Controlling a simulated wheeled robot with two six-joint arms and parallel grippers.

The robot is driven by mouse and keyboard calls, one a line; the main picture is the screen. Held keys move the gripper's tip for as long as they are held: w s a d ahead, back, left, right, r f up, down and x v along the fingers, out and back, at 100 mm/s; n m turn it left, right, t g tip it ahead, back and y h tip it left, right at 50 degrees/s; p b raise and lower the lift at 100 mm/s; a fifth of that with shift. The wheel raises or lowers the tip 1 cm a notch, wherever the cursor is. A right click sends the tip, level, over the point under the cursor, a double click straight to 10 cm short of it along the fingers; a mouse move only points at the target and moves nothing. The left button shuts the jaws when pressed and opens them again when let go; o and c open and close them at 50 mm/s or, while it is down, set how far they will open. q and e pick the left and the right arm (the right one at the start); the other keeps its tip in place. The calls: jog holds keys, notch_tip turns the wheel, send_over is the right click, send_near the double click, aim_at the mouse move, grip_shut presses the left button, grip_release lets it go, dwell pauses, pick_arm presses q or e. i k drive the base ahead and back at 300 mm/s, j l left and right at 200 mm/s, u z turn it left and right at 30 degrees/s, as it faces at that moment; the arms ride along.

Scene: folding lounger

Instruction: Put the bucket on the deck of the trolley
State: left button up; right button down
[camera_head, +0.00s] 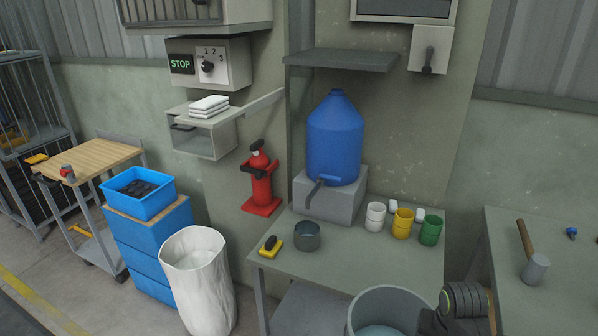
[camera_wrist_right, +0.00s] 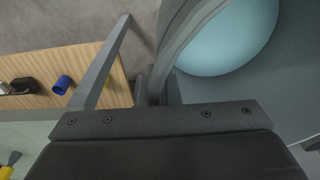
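The bucket (camera_head: 362,314) is a grey round pail with pale blue inside, cut by the bottom edge of the head view, in front of the grey table. In the right wrist view its curved grey wall (camera_wrist_right: 170,65) fills the right side. The trolley (camera_head: 93,158) has a bare-looking wooden deck and stands at the far left of the head view. My right arm's dark end shows beside the bucket's right side. One finger of my right gripper (camera_wrist_right: 104,65) shows spread to the left of the bucket wall; the other finger cannot be made out. My left gripper is out of view.
A red-grey item (camera_head: 67,172) sits at the deck's near left. A blue crate (camera_head: 146,205) on blue drawers and a white sack (camera_head: 200,285) stand between trolley and table. The table (camera_head: 300,265) holds a grey pot (camera_head: 306,237), cups and a blue jug (camera_head: 335,140).

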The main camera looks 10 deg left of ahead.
aim_at(83, 158)
jog(key=i+j, duration=0.15)
jog(key=j, duration=0.65)
jog(key=i+j, duration=0.15)
jog(key=j, duration=0.7)
jog(key=i+j, duration=0.15)
jog(key=j, duration=0.65)
jog(key=i+j, duration=0.15)
jog(key=j, duration=0.65)
jog(key=i+j, duration=0.15)
jog(key=j, duration=0.7)
jog(key=i+j, duration=0.15)
jog(key=j, duration=0.65)
jog(key=i+j, duration=0.2)
jog(key=j, duration=0.65)
jog(key=i+j, duration=0.15)
jog(key=j, duration=0.65)
